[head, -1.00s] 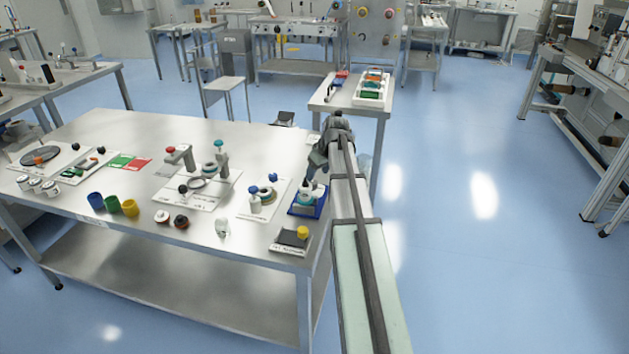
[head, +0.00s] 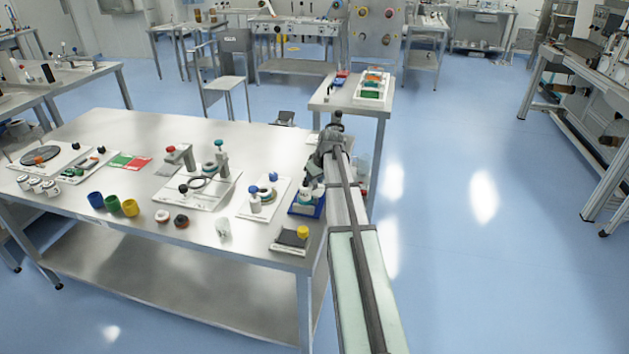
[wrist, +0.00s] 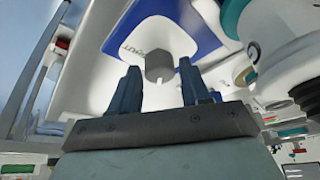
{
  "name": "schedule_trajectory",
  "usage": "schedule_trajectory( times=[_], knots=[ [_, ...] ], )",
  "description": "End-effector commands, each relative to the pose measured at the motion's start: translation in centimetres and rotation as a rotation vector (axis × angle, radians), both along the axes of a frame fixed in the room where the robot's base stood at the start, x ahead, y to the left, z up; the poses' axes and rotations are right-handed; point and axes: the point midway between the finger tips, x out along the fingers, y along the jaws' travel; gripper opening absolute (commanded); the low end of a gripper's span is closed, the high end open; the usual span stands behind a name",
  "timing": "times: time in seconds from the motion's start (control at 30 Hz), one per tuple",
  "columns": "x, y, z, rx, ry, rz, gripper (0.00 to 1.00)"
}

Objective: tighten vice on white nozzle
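A small fixture with white and teal parts (head: 307,196) stands on a blue-edged base (head: 304,210) near the table's right edge. It looks like the vice, but the white nozzle is too small to pick out in the head view. In the wrist view, a grey knob (wrist: 159,67) sits on a white plate (wrist: 140,38) with a blue border (wrist: 207,40). My gripper (wrist: 158,76) is open, with its two dark blue fingers on either side of the knob. I cannot tell whether they touch it. A large white round part (wrist: 292,70) with a teal ring is close at right.
Left of the fixture is a white board (head: 264,199) with small parts. A dark block with a yellow knob (head: 303,232) is in front. A small pale item (head: 223,230) lies near the front edge. A side table (head: 350,98) with trays stands behind.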

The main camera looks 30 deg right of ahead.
Motion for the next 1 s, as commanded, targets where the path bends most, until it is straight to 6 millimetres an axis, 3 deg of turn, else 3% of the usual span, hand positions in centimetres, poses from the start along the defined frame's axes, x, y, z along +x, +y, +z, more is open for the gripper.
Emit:
schedule_trajectory(
  times=[0.43,0.73,1.0],
  knots=[
    [-0.01,0.0,0.01,0.0,0.0,0.0,0.04],
    [-0.06,0.08,0.01,0.0,0.001,-0.044,0.04],
    [-0.09,0.22,0.01,-0.001,0.001,-0.218,0.04]
  ],
)
